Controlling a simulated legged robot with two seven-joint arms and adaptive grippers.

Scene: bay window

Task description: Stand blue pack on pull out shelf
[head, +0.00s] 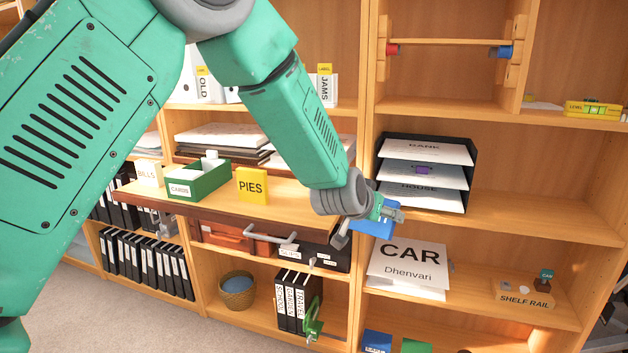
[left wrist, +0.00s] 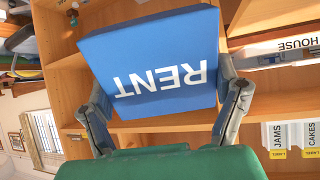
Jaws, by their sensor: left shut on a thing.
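My left gripper (head: 385,212) is shut on the blue pack (head: 372,228) in front of the bookcase, right of the pull-out shelf. In the left wrist view the blue pack (left wrist: 160,50), lettered RENT upside down, sits between the two fingers of the left gripper (left wrist: 163,100). In the head view the gripper hides much of the pack. The pull-out shelf (head: 295,192) juts out at the left and bears a cream BILLS pack (head: 149,172), a green CARDS box (head: 205,188) and a yellow PIES pack (head: 252,184). My right gripper is not in view.
A black tray rack (head: 470,160) with papers stands right of the gripper. Stacked CAR papers (head: 408,268) lie below it. Free room shows on the pull-out shelf right of PIES, partly behind my arm. Binders (head: 290,300) and a basket (head: 237,291) sit below.

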